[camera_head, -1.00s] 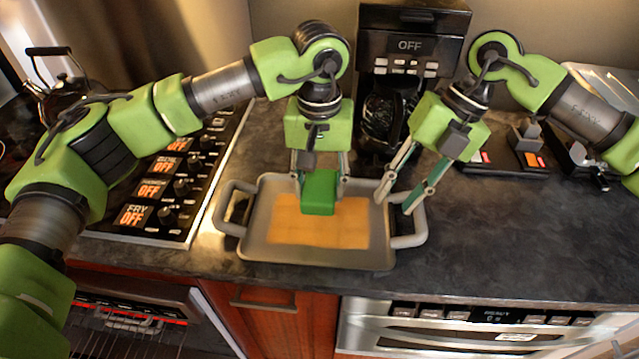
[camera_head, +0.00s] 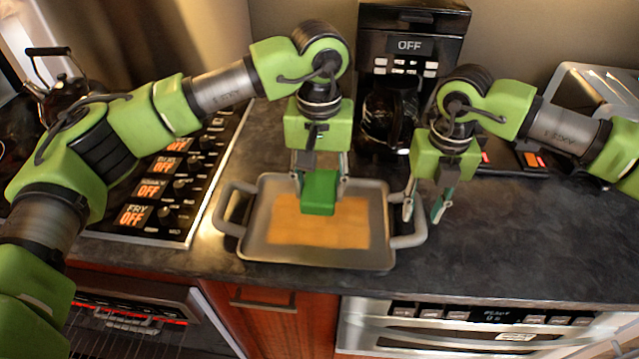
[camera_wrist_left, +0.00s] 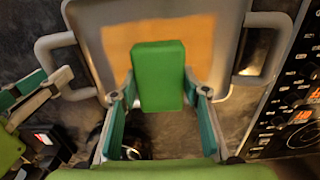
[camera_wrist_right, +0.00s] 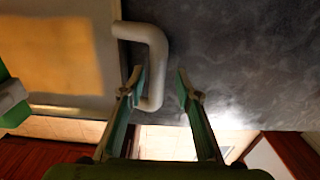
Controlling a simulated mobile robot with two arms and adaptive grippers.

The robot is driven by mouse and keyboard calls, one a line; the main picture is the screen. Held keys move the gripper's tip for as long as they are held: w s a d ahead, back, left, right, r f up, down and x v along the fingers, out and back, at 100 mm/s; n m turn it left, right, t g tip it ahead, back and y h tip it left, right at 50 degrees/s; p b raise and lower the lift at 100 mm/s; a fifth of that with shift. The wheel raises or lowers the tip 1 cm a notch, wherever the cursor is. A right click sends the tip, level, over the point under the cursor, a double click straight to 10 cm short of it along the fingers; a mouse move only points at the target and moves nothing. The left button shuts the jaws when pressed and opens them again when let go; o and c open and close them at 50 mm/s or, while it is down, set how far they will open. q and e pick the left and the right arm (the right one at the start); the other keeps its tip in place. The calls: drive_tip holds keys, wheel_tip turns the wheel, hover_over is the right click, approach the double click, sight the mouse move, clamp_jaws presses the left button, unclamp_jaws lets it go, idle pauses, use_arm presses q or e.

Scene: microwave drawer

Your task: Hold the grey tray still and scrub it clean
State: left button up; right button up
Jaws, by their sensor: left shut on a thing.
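The grey tray (camera_head: 320,259) lies on the dark counter, with a handle at each side and a large orange-brown patch (camera_head: 335,236) across its floor. My left gripper (camera_head: 320,183) is shut on a green sponge (camera_head: 319,194) over the upper middle of the patch. The sponge also shows between the fingers in the left wrist view (camera_wrist_left: 158,75). I cannot tell whether it touches the tray. My right gripper (camera_head: 424,208) is open and empty at the tray's right handle (camera_head: 408,241). In the right wrist view the handle (camera_wrist_right: 155,50) lies close by the left finger.
A coffee machine (camera_head: 410,45) with a glass pot stands behind the tray. Stove knobs and lit panels (camera_head: 150,188) are at the left, with a kettle (camera_head: 65,95) beyond. An oven front (camera_head: 480,330) lies below the counter edge. The counter (camera_head: 540,230) at the right is clear.

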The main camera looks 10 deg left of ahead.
drive_tip(key=shift+f, duration=0.7)
clamp_jaws()
drive_tip(key=shift+o, duration=0.8)
unclamp_jaws()
clamp_jaws()
